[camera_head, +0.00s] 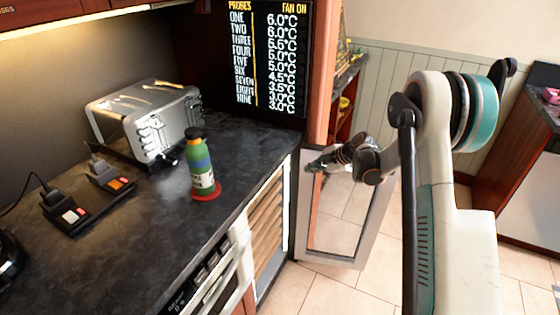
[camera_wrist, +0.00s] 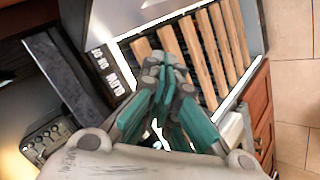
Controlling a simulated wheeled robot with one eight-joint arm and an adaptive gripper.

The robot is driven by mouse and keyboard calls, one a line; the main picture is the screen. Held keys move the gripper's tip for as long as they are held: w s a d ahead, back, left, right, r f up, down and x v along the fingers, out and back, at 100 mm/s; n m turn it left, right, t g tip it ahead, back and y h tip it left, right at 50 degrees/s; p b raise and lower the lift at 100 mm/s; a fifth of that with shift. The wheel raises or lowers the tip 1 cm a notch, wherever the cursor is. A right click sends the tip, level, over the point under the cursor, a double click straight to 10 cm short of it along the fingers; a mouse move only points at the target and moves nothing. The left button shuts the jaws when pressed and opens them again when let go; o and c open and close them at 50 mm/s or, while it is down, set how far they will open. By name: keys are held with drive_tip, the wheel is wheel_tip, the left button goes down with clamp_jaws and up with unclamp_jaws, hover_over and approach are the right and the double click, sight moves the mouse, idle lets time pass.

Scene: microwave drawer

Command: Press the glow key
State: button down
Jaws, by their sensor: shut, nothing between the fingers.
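A dark panel (camera_wrist: 108,72) with white lettering lies beside the wooden slats in the wrist view. One of its words seems to read GLOW (camera_wrist: 122,90), near its lower end; the lettering is small and slanted. My gripper (camera_wrist: 160,68), with teal and grey fingers, is shut and empty. Its tips appear right of the lettering, over the slats' near end; I cannot tell the gap in depth. In the head view my gripper (camera_head: 318,165) points left in front of the open door, and the GLOW lettering cannot be made out there.
An open cabinet with wooden slats (camera_head: 268,228) has its framed door (camera_head: 335,245) swung out. On the dark counter (camera_head: 135,235) stand a toaster (camera_head: 150,115), a green bottle (camera_head: 201,168) on a red coaster and two switch boxes. A black display (camera_head: 268,60) hangs behind. Tiled floor is free at right.

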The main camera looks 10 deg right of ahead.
drive_tip(key=shift+a, duration=0.1)
drive_tip(key=w+a, duration=0.5)
drive_tip(key=a, duration=0.2)
drive_tip(key=shift+w+a, duration=0.1)
drive_tip(key=shift+w, duration=0.05)
idle(1.5)
drive_tip(key=shift+w+a, duration=0.15)
